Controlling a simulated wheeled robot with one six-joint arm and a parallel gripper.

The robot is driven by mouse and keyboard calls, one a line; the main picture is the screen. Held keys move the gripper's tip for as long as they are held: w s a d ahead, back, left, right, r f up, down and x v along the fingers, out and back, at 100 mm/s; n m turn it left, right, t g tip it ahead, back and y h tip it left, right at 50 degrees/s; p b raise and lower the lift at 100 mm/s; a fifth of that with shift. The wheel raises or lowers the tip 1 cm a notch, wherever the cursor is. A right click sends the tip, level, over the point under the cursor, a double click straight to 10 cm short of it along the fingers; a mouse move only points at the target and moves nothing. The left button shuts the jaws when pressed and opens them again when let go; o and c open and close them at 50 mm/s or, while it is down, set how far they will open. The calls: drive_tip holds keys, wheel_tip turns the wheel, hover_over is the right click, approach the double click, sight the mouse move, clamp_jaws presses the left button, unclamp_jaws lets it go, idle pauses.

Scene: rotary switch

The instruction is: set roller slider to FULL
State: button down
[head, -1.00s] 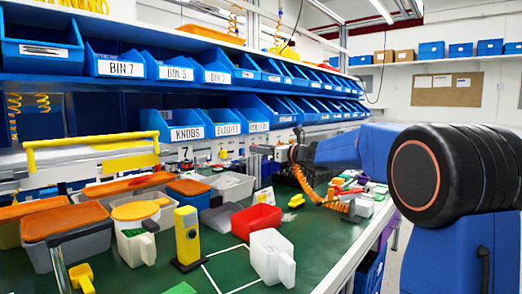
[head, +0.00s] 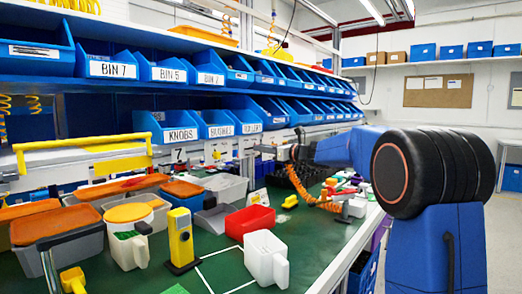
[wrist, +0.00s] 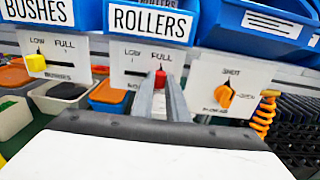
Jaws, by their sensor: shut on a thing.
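The roller slider panel (wrist: 126,75) is a white plate under the ROLLERS bin label in the wrist view, marked LOW at left and FULL at right. Its red slider knob (wrist: 160,79) sits at the right part of the panel, just below the word FULL. My gripper (wrist: 161,85) is shut on the red knob, with a grey finger on either side. The fingers hide the lower part of the panel and the slot's right end. In the head view my gripper (head: 264,150) is small at the panel row, and the knob cannot be made out.
The bushes panel (wrist: 52,58) with a yellow knob is to the left. A panel with an orange rotary knob (wrist: 224,96) is close on the right. Blue bins (wrist: 150,22) hang above. Small containers (wrist: 108,96) stand below.

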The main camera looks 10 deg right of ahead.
drive_tip(key=c, duration=1.7)
unclamp_jaws()
drive_tip(key=shift+w+d, duration=0.1)
drive_tip(key=shift+d, duration=0.05)
drive_tip(key=v, duration=1.7)
drive_tip(key=shift+d, duration=0.1)
drive_tip(key=shift+s+d, duration=0.1)
drive_tip(key=shift+s, duration=0.1)
